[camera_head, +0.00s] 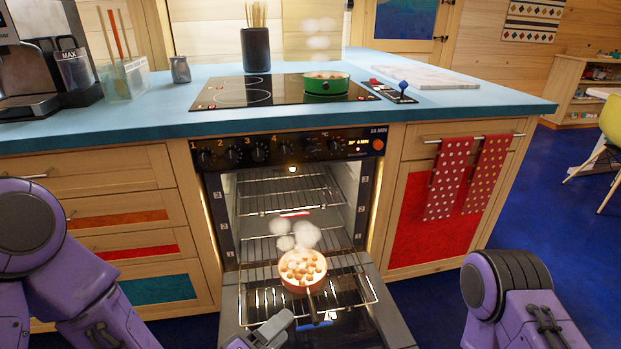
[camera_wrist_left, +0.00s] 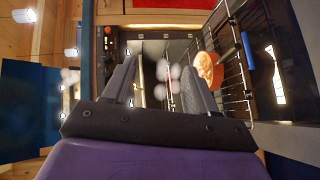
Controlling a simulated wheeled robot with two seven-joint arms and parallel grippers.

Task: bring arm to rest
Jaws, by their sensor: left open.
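My left gripper (camera_head: 272,330) is low at the front of the open oven, beside the lowered oven door (camera_head: 385,318). It is open, with nothing between its fingers in the left wrist view (camera_wrist_left: 160,82). An orange pan (camera_head: 302,287) with round pale pieces in it sits on the lower oven rack (camera_head: 352,290), its handle pointing outward. The pan also shows in the left wrist view (camera_wrist_left: 209,68), right of the fingers and apart from them. My right arm shows at the lower right, but its gripper is out of view.
The oven (camera_head: 290,150) is built into a blue-topped counter (camera_head: 185,100). A green pot (camera_head: 326,84) steams on the hob. Two dotted towels (camera_head: 448,180) hang to the right.

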